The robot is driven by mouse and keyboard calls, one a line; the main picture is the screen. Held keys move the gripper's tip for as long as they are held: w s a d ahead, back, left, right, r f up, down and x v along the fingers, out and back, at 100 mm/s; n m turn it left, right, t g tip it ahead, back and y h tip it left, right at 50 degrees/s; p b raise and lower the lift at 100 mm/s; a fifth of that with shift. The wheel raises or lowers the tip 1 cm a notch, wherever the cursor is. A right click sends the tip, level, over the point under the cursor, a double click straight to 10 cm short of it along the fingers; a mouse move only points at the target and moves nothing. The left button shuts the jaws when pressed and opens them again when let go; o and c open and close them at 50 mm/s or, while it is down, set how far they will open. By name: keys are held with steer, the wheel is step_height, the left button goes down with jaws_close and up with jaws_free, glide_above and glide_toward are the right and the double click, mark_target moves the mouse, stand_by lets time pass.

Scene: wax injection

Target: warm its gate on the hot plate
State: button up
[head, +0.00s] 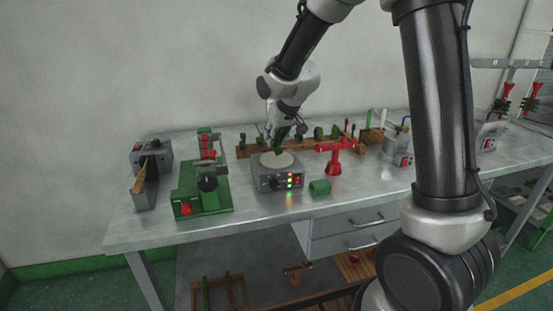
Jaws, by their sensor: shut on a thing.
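The hot plate (266,181) is a grey box with a pale round top, a dark knob and lit red and green indicators, near the middle of the bench. My gripper (282,131) points down above it. It is shut on a small dark green wax piece (279,143). The piece's lower end is at the pale round top in the picture; I cannot tell whether it touches. My fingers partly hide the piece, and its gate cannot be made out at this size.
A green machine (202,188) and a grey box with a wooden-handled tool (140,181) stand left. A wooden rack (243,151) with green pieces lies behind. The bench's front strip (270,226) is clear.

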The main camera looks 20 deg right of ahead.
steer(key=shift+f, duration=0.7)
stand_by(2.2)
steer(key=shift+r, duration=3.05)
steer(key=shift+r, duration=0.1)
